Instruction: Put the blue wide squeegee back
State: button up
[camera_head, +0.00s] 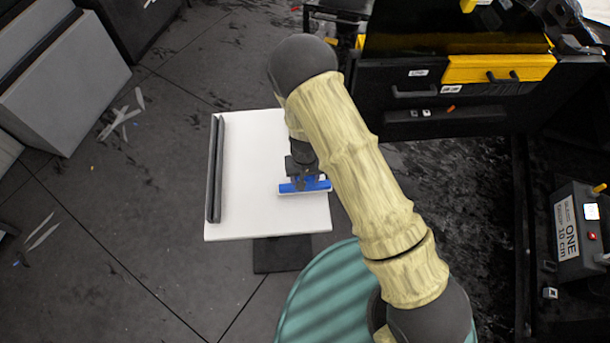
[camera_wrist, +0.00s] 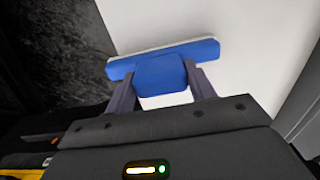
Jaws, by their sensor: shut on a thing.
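The blue wide squeegee (camera_head: 304,186) shows over the right part of a white table in the head view. In the wrist view the squeegee (camera_wrist: 160,72) has a wide blue bar with a pale edge along its far side and a blue block below it. My gripper (camera_head: 302,172) is shut on that block, with one dark finger on each side; the fingers (camera_wrist: 160,90) also show in the wrist view. The white table (camera_head: 245,190) lies beneath. I cannot tell whether the squeegee touches it. My arm hides part of the table's right side.
A long dark bar (camera_head: 215,170) lies along the table's left edge. A black cabinet with a yellow drawer (camera_head: 498,69) stands at the back right. A grey box labelled ONE (camera_head: 577,240) is at the far right. The table's middle is clear. Pale strips (camera_head: 120,118) lie on the floor.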

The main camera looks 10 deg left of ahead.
jog(key=o, duration=1)
jog(key=shift+r, duration=0.15)
notch_tip(320, 180, up, 12)
jog(key=b, duration=0.3)
dwell(0.5)
